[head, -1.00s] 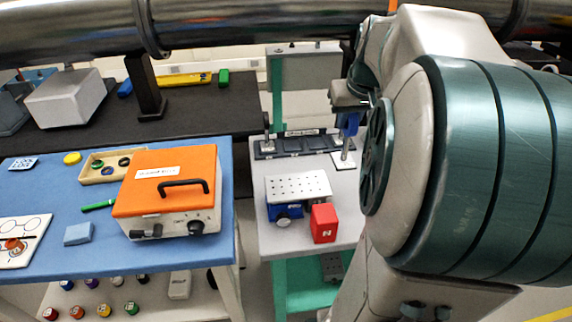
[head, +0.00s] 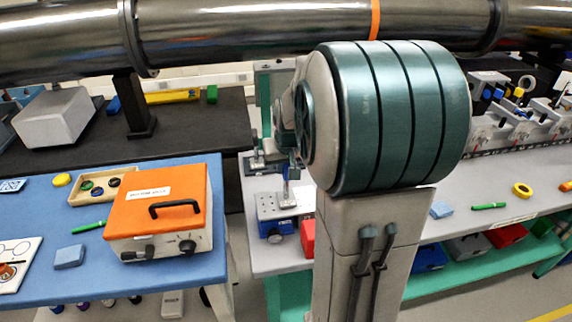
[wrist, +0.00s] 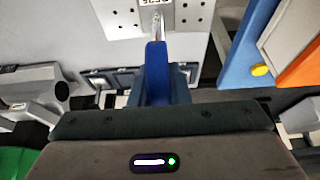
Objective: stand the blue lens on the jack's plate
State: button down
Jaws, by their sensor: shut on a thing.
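The blue lens (wrist: 157,72) is upright in my gripper (wrist: 156,92), seen from above in the wrist view. Its thin metal post (wrist: 156,28) runs down to a pale base, partly seen at the top edge. In the head view the lens's post and base (head: 287,199) appear over the right part of the jack's perforated plate (head: 266,206); I cannot tell if they touch. The plate also fills the top of the wrist view (wrist: 118,22). The blue jack body (head: 268,228) is below the plate. My arm hides part of the gripper (head: 291,162) in the head view.
A red block (head: 307,238) stands close to the jack's right. A dark rail (head: 262,166) lies behind it. An orange-topped box (head: 130,212) sits on the blue-topped table (head: 40,215) to the left. A large steel pipe (head: 250,32) crosses above.

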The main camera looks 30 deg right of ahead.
jog(key=shift+f, duration=0.2)
jog(key=c, duration=1.4)
grip_release()
jog(key=shift+o, duration=0.2)
jog(key=shift+s+r, duration=0.1)
jog(key=shift+r, duration=0.4)
jog(key=v, duration=1.1)
jog(key=s+a+f+n, duration=0.1)
jog(key=s+a+f, duration=0.3)
jog(key=s+a, duration=0.2)
jog(key=s+a+f+n+g+y, duration=0.1)
jog(key=s+a+f+n, duration=0.1)
jog(key=s+a+f, duration=0.3)
jog(key=s+a, duration=0.2)
jog(key=s, duration=0.2)
jog(key=shift+s+b, duration=0.2)
jog(key=shift+b, duration=0.2)
